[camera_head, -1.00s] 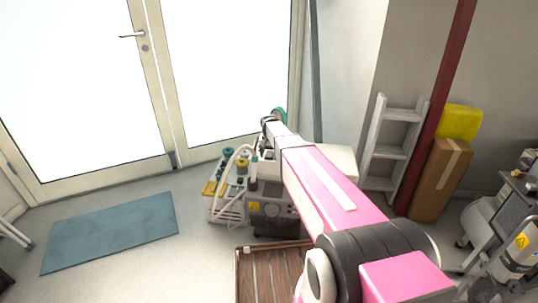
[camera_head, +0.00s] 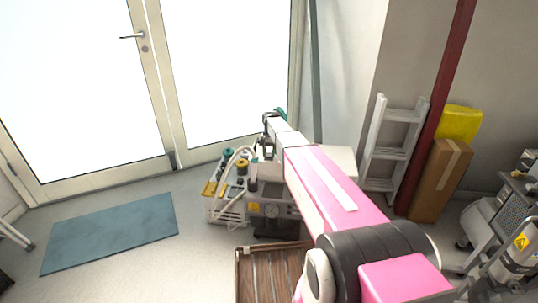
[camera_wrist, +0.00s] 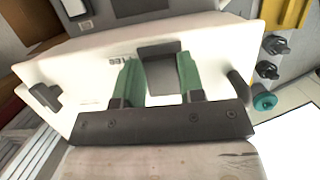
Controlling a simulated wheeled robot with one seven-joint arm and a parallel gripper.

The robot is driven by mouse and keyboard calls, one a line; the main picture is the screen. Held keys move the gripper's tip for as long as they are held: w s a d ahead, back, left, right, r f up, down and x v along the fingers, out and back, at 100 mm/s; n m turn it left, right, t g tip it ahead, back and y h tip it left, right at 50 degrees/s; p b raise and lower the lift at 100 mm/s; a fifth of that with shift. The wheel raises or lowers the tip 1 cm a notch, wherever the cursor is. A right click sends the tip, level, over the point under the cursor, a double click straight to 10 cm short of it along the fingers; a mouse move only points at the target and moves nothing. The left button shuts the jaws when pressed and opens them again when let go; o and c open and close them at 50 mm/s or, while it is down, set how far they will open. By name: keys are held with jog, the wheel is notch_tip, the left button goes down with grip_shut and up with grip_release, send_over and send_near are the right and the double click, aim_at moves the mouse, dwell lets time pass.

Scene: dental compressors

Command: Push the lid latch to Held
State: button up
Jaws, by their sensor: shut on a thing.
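In the wrist view my gripper (camera_wrist: 158,62) has two green fingers, one on each side of a grey rectangular block (camera_wrist: 160,76). The block looks like the lid latch, set on a white lid or housing (camera_wrist: 85,68). The fingers are closed on it, though their exact contact is hard to see. In the head view my arm reaches over the compressor unit (camera_head: 272,212) by the glass doors. My arm hides the latch there, and its set position cannot be read.
Dark knobs and a teal cap (camera_wrist: 265,102) sit right of the housing in the wrist view. A wooden slatted pallet (camera_head: 270,272) lies in front of the unit. A ladder (camera_head: 393,142) and a cardboard box (camera_head: 440,180) stand right. Floor around the blue mat (camera_head: 110,232) is clear.

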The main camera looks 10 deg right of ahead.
aim_at(270, 153)
jog(key=o, duration=0.9)
jog(key=shift+o, duration=0.2)
jog(key=shift+r, duration=0.1)
jog(key=v, duration=1)
jog(key=shift+r, duration=0.25)
jog(key=shift+w, duration=0.15)
jog(key=s+d+f+n+t, duration=0.1)
jog(key=s+f, duration=0.2)
jog(key=s, duration=0.7)
jog(key=s+d+f+n+t, duration=0.1)
jog(key=s+d+f, duration=0.1)
jog(key=s, duration=0.9)
jog(key=s+d+f+n, duration=0.1)
jog(key=s+f, duration=0.4)
jog(key=s, duration=0.6)
jog(key=shift+d+t+h, duration=0.4)
jog(key=shift+d, duration=0.35)
